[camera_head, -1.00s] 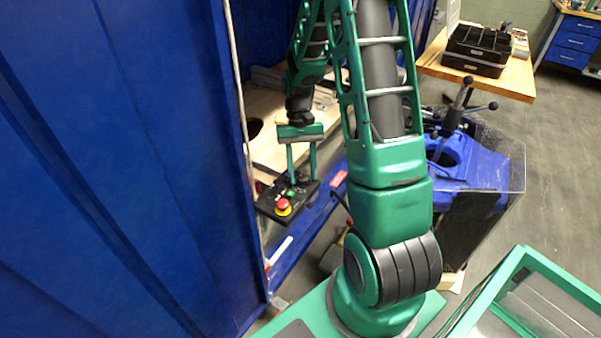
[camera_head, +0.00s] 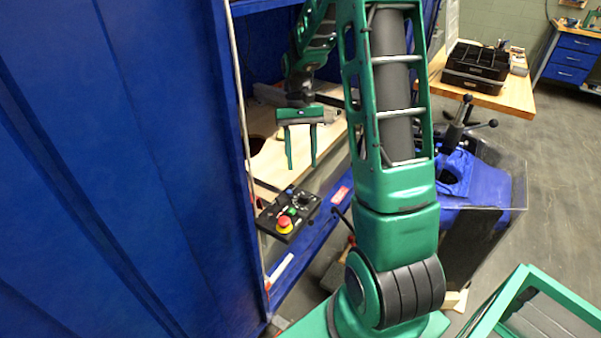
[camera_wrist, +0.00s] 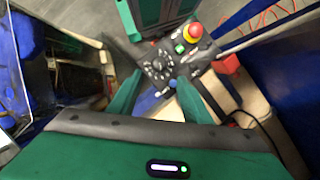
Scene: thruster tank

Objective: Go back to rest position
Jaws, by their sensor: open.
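My gripper (camera_head: 301,162) is open and empty in the head view. Its two green fingers point down above the wooden board, behind and above the black control box (camera_head: 283,222). The box has a red emergency button (camera_head: 285,224) on a yellow base, a green button (camera_head: 291,211) and a dark knob. In the wrist view, the fingers (camera_wrist: 158,92) spread on either side of the near part of the control box (camera_wrist: 165,66), with the red button (camera_wrist: 193,32) beyond them. The fingers look apart from the box.
A blue panel (camera_head: 120,150) fills the left. The wooden board (camera_head: 275,160) lies inside the blue enclosure. A blue machine with a clear shield (camera_head: 500,190) stands right of my arm. A wooden bench (camera_head: 515,98) holds a black toolbox (camera_head: 476,66). Grey floor (camera_head: 565,170) is open at right.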

